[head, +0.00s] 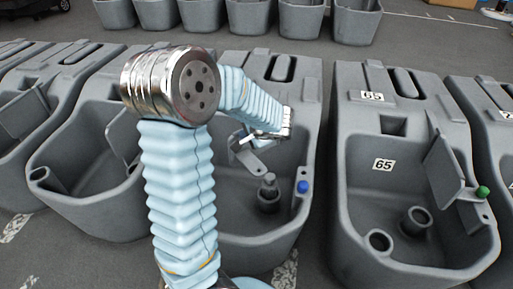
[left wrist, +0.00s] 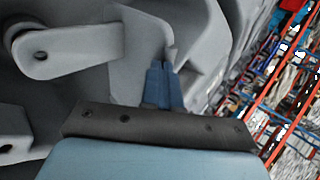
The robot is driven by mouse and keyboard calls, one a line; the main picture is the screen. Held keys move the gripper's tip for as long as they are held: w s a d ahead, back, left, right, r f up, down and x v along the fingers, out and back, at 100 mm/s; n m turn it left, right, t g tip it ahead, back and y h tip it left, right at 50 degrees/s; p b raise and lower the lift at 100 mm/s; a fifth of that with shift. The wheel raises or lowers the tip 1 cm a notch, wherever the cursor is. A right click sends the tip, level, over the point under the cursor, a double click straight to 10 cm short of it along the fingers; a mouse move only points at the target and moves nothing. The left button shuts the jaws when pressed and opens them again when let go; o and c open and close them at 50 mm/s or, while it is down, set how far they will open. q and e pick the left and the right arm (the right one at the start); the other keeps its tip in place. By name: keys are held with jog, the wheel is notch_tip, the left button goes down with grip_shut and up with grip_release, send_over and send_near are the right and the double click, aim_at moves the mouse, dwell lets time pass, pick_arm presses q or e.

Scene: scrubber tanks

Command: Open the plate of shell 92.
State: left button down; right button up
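The shell behind my left arm (head: 235,222) is a grey tank; no number shows on it, so I cannot tell whether it is shell 92. A blue knob (head: 303,186) sits on its right rim. A grey bracket with a hole (head: 257,168) shows inside; it also appears in the left wrist view (left wrist: 60,45). Most of the plate is hidden by my arm. My left gripper (head: 262,137) is over the back of this shell. In the left wrist view its blue fingers (left wrist: 162,85) look close together beside grey surfaces; no held thing is clear. My right gripper is not in view.
Shell 65 (head: 345,200) stands to the right, with an upright plate (head: 446,160) and a green knob (head: 482,192). More grey shells (head: 85,195) stand close on the left. Another row (head: 300,20) stands behind, across a strip of open floor (head: 400,45).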

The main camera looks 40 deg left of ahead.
pick_arm(q)
jog(key=w+a+m+t+h+b, duration=0.2)
jog(key=a+m, duration=0.3)
jog(key=a, duration=0.4)
jog(key=shift+w+t+b, duration=0.55)
jog(key=shift+t+b, duration=0.1)
jog(key=shift+t, duration=0.25)
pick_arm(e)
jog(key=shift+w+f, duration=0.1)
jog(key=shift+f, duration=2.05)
pick_arm(q)
jog(key=shift+a, duration=0.15)
